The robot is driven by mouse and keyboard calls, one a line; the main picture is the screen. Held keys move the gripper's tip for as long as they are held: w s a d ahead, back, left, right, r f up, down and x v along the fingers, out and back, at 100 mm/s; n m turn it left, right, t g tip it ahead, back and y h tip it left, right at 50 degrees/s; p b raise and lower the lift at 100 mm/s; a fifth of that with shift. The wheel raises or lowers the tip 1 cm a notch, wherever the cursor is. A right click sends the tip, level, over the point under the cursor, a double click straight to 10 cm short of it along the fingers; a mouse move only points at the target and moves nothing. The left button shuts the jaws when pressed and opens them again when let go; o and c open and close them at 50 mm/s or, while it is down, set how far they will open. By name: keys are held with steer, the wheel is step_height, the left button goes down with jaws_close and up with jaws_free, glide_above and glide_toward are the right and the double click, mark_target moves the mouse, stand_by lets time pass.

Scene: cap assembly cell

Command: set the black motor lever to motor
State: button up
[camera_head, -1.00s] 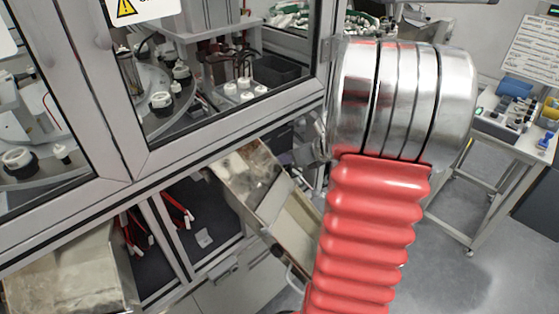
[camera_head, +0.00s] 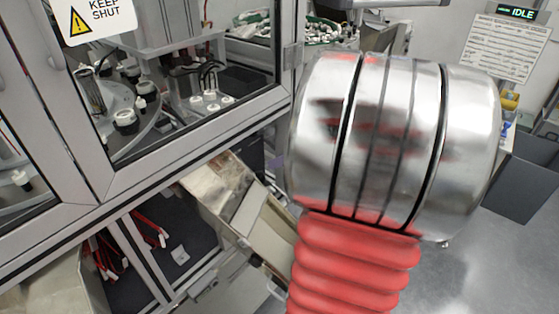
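The black motor lever cannot be made out in this view. My arm, a red ribbed sleeve with a shiny metal joint, fills the middle and right of the picture and hides what is behind it. My gripper is not in view.
A glazed machine cabinet (camera_head: 185,140) with a "KEEP SHUT" sign (camera_head: 92,17) stands at left. A metal chute (camera_head: 222,190) slopes from its lower part. An "IDLE" display (camera_head: 516,12) and a notice (camera_head: 508,48) are at upper right. Grey floor (camera_head: 480,270) is clear at lower right.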

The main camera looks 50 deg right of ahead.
steer(key=shift+c, duration=0.4)
steer(key=shift+f, duration=0.15)
steer(key=shift+c, duration=0.8)
steer(key=shift+w+f, duration=0.2)
steer(key=shift+f, duration=0.45)
steer(key=shift+c, duration=1.4)
steer(key=d+f, duration=0.1)
steer(key=w+f+n, duration=0.1)
steer(key=d+f+n, duration=0.1)
steer(key=shift+w+d+y, duration=0.25)
steer(key=shift+d+y, duration=0.05)
steer(key=shift+y, duration=0.1)
jaws_close()
steer(key=d+n, duration=0.1)
steer(key=n, duration=0.5)
steer(key=w+d+f+n, duration=0.1)
steer(key=n, duration=0.5)
steer(key=w+d+n+g, duration=0.1)
steer(key=d+n, duration=0.1)
steer(key=n, duration=0.4)
steer(key=shift+d+f+y, duration=0.1)
steer(key=shift+f+y, duration=0.2)
